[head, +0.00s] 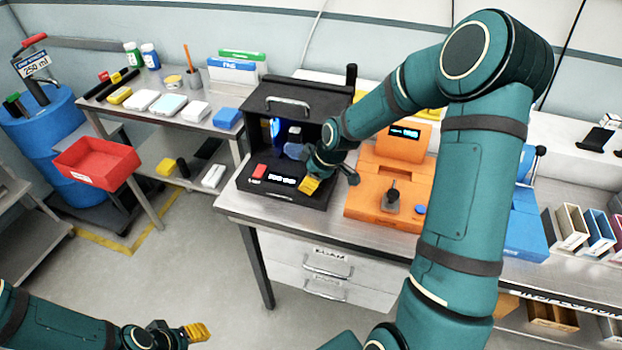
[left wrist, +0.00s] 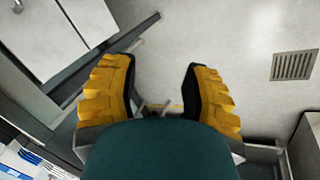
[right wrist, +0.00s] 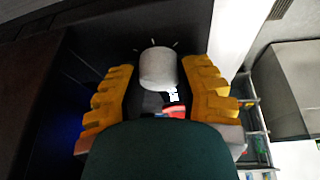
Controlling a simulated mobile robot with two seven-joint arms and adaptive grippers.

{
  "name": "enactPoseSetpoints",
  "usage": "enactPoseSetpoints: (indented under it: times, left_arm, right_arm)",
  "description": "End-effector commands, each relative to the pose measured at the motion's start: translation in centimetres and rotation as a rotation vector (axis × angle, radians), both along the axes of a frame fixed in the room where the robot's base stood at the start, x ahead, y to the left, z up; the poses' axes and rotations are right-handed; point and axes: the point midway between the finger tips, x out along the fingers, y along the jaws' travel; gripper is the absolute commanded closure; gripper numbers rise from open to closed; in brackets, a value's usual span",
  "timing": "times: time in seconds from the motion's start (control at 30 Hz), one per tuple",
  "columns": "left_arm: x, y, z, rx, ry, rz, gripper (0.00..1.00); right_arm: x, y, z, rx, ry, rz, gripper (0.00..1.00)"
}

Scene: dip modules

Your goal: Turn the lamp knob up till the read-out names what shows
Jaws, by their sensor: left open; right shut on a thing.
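The black lamp box (head: 262,196) stands at the left end of the steel table, with a blue glow (head: 276,128) inside. Its front bears a red button (head: 259,171) and a lit read-out (head: 282,179), whose text is too small to read. My right gripper (head: 311,184) is at the right of this front panel. In the right wrist view, the grey lamp knob (right wrist: 157,68) sits between the yellow fingers, with tick marks around it, and the gripper is shut on it. My left gripper (head: 196,332) is open and empty over the floor, away from the table.
An orange device (head: 376,205) with a small screen stands just right of the box, close to my right arm. A side bench (head: 190,125) holds bottles and several small blocks. A red bin (head: 97,163) and a blue drum (head: 45,130) are at the left.

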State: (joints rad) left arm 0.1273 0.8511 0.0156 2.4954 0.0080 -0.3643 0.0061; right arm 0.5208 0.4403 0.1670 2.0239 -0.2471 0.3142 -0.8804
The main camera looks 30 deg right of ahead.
Motion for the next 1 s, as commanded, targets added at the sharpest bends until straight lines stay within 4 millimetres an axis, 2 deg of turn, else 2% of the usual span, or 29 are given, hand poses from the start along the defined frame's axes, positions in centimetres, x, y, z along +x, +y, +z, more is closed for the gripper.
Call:
enactPoseSetpoints:
  times: [0.37,0.7,1.0]
  left_arm:
    - [-0.4,-0.1,-1.5,-0.002,0.009,-0.007,0.53]
    - [-1.1,-0.2,-3.7,-0.006,0.025,-0.020,0.53]
    - [-1.2,-0.2,-4.3,-0.005,0.026,-0.022,0.53]
  right_arm:
    - [0.0,0.2,-0.3,-0.001,-0.002,-0.113,1.00]
    - [0.1,0.3,-0.2,-0.002,-0.003,-0.369,1.00]
    - [0.1,0.3,-0.1,-0.002,0.000,-0.605,1.00]
